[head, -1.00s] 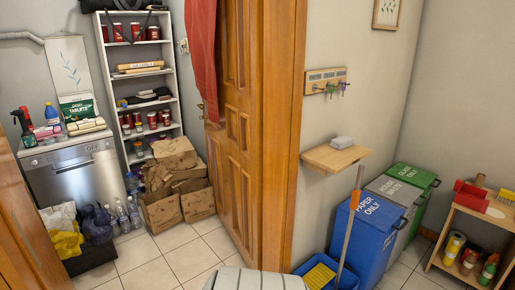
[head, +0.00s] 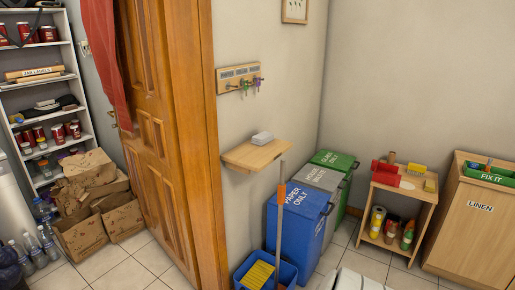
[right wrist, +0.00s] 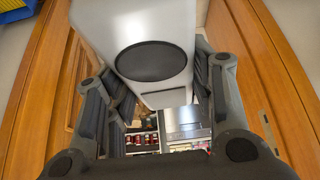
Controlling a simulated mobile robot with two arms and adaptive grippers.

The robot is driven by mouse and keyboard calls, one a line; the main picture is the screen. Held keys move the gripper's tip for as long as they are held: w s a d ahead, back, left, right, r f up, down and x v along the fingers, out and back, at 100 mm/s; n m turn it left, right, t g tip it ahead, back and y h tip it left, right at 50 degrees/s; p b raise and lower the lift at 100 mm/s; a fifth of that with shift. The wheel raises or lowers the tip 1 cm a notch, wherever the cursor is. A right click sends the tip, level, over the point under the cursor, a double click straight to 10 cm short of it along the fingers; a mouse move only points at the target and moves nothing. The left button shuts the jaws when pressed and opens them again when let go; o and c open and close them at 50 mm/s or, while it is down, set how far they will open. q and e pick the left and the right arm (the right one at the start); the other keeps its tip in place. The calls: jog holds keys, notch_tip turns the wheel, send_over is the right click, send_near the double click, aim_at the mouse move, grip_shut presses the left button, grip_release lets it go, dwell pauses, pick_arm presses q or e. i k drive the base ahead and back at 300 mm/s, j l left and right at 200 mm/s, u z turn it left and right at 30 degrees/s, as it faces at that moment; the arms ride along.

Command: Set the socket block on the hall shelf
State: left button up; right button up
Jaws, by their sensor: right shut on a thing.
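The hall shelf (head: 256,155) is a small light-wood board fixed to the wall right of the door, in the head view. A small pale grey block (head: 262,138) lies on it near the back. In the right wrist view my right gripper (right wrist: 163,88) is shut, its dark fingers on both sides of a pale block (right wrist: 175,88) with a dark oval on its face. This looks like the socket block, seen very close up. Its top is cut off by the frame. Neither gripper can be made out in the head view. My left gripper is out of view.
A key rack (head: 240,78) hangs above the shelf. A broom handle (head: 281,215) stands just in front of the shelf's right side. Blue (head: 296,220), grey and green bins stand to the right. The open wooden door (head: 160,130) is to the left.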

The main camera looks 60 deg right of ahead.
aim_at(266, 153)
jog(key=l+z, duration=0.15)
jog(key=l, duration=3.75)
